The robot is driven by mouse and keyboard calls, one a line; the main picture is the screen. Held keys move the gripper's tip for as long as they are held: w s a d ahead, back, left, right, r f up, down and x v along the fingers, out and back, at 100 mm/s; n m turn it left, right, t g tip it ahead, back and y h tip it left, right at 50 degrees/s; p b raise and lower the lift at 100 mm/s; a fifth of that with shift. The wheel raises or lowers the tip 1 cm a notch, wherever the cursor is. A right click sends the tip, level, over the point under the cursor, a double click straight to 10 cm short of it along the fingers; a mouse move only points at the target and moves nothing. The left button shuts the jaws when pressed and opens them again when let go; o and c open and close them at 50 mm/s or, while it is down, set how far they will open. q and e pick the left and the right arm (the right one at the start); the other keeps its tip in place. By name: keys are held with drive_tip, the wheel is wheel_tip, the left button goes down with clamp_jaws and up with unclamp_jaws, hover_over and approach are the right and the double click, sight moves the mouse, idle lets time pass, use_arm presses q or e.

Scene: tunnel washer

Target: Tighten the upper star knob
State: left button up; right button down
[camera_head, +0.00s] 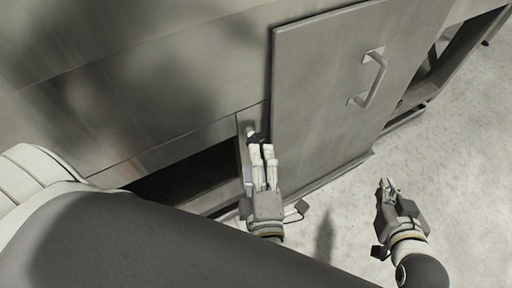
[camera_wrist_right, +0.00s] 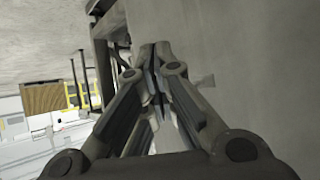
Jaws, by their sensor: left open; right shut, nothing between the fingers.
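A small dark knob-like part (camera_head: 253,136) shows on a narrow grey upright (camera_head: 242,150) at the left edge of the door panel in the head view. It is partly hidden by my left gripper, and its star shape cannot be made out. My left gripper (camera_head: 262,148) is open, with its two pale fingers a small way apart and their tips at or just in front of the dark part; contact cannot be told. My right gripper (camera_head: 388,182) is shut and empty, out over the floor to the right. Its closed fingertips (camera_wrist_right: 158,48) also show in the right wrist view.
A grey door panel (camera_head: 335,95) with a bar handle (camera_head: 375,77) stands right of my left gripper. A dark opening (camera_head: 190,175) lies below the large metal wall (camera_head: 120,90). Bare floor (camera_head: 455,160) is free around my right gripper. Yellow railing (camera_wrist_right: 82,93) shows far off.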

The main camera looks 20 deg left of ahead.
sight(254, 139)
use_arm(q)
drive_tip(key=shift+x, duration=2.1)
use_arm(e)
drive_tip(key=shift+w+a+r+t+y, duration=0.15)
drive_tip(key=shift+w+a+r+t, duration=0.1)
drive_tip(key=shift+w+r+t, duration=0.35)
drive_tip(key=shift+w+a+r+t+y, duration=0.2)
drive_tip(key=shift+w+r+t, duration=0.2)
drive_tip(key=shift+r, duration=0.35)
use_arm(q)
drive_tip(key=shift+c, duration=0.2)
drive_tip(key=shift+r, duration=0.1)
drive_tip(key=c, duration=1)
